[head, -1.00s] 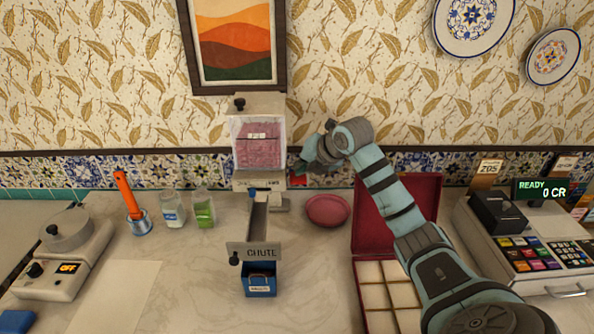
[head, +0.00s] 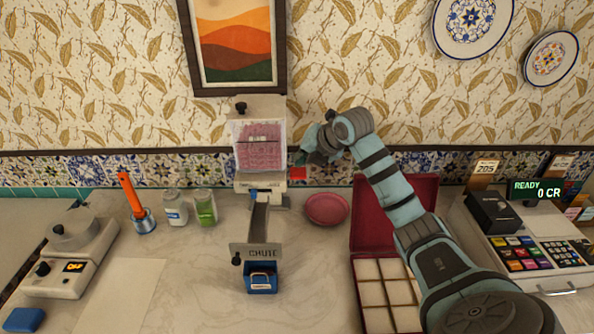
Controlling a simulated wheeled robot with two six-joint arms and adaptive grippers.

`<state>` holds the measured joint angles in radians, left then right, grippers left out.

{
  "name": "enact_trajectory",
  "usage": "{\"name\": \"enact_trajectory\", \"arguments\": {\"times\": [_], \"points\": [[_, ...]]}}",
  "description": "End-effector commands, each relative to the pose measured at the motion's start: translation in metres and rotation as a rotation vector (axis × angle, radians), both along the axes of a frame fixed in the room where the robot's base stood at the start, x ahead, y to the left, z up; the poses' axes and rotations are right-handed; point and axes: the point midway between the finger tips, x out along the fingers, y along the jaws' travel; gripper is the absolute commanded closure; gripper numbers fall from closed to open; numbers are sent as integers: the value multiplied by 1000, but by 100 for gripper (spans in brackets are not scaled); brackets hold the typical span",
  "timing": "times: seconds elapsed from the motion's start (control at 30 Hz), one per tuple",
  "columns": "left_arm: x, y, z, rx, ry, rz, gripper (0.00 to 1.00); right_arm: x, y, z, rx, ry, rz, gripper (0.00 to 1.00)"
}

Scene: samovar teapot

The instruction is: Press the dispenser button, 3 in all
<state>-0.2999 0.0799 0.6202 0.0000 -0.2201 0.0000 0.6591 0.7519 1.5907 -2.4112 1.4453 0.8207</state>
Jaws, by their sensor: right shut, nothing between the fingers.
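The dispenser (head: 259,118) stands against the tiled wall, with a clear hopper holding pink pieces. A red button (head: 298,173) shows at its lower right side. A sloping metal chute (head: 259,217) runs from it down to a plate marked CHUTE. A small blue bin (head: 261,284) sits under the plate. My right gripper (head: 307,158) is shut and empty, just above and right of the red button. It looks slightly apart from the button, but the exact gap is hard to tell. My left gripper is out of view.
A pink dish (head: 326,209) and an open red box (head: 361,237) with compartments lie right of the chute. Two jars (head: 205,208), an orange-handled tool (head: 131,194) and a scale (head: 68,263) stand left. A register (head: 533,245) reads READY 0 CR.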

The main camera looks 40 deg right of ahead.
Motion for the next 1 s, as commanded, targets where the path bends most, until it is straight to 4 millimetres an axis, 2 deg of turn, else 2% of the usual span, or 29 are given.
{"name": "enact_trajectory", "arguments": {"times": [0.53, 1.0], "points": [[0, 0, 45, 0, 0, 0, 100, 0, 0, 50, 0, 0, 0, 100], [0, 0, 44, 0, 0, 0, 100, 0, 0, 50, 0, 0, 0, 100]]}}
